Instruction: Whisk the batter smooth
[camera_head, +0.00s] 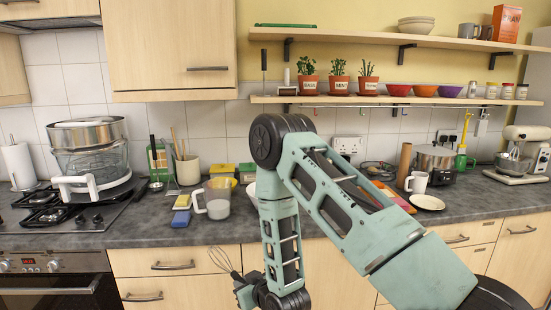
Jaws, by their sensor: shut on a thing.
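My gripper (243,287) is low in front of the cupboard fronts, below the worktop's front edge. It is shut on a wire whisk (222,261), whose wire loops point up and to the left. Most of the whisk's handle is hidden in the gripper. A white bowl (252,188) stands on the worktop behind my arm, which covers most of it. I cannot see into it, so no batter is visible. The whisk is apart from the bowl, lower and in front of it.
A measuring jug (216,198) and sponges (181,210) stand left of the bowl on the grey worktop (120,225). A pot-like steamer (90,150) is on the hob. A mug (417,183), plate (427,202) and stand mixer (522,155) are at right. Shelves hold plants and bowls.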

